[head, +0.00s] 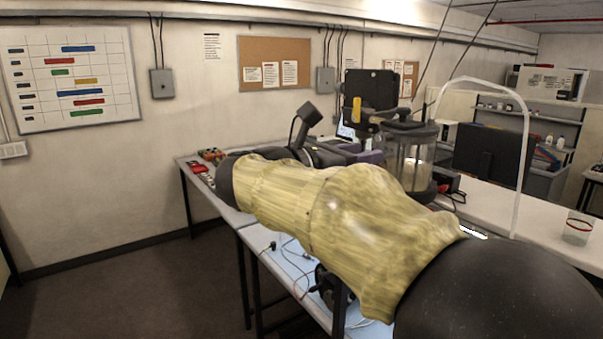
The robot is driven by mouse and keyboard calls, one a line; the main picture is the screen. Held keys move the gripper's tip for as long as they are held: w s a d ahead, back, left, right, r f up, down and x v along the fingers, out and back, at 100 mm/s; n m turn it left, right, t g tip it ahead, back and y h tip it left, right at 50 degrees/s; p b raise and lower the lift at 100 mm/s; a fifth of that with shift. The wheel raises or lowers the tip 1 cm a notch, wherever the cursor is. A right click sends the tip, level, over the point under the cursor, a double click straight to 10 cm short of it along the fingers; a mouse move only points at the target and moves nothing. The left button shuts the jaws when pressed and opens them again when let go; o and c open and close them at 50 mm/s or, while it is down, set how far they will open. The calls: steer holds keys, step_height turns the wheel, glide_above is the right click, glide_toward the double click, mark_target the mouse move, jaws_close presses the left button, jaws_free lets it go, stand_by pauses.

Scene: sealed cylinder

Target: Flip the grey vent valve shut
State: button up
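A clear cylinder (413,156) with a dark lid (408,127) stands on the bench behind my arm. Dark fittings sit on the lid, with a small knob-like part (402,114) on top. I cannot make out which fitting is the grey vent valve or how its lever stands. A black block with a yellow part (357,103) shows just left of and above the lid. My arm crosses the foreground and hides the cylinder's lower left. I cannot clearly make out my gripper or its fingers among the dark parts near the lid.
The white bench (540,215) runs right, with a pale arched tube (524,130), a dark monitor (487,152) and a glass beaker (577,228). Small red items (198,166) lie at the bench's far left. Cables lie on a blue mat (290,262). The floor at left is clear.

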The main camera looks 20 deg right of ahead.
steer(key=b+v, duration=0.3)
steer(key=v, duration=1)
steer(key=w+d+f+m+g+y, duration=0.15)
steer(key=f+y, duration=0.25)
steer(key=f, duration=0.8)
steer(key=w+d+f+m+g+y, duration=0.1)
steer(key=d+f+y, duration=0.2)
steer(key=f, duration=0.9)
steer(key=s+f+m+y, duration=0.5)
steer(key=f+m, duration=0.4)
steer(key=f, duration=0.2)
steer(key=s+f+m+g+y+b, duration=0.1)
steer(key=s+f+m+y, duration=0.4)
steer(key=f+m, duration=0.5)
steer(key=shift+f, duration=0.7)
steer(key=shift+a, duration=0.15)
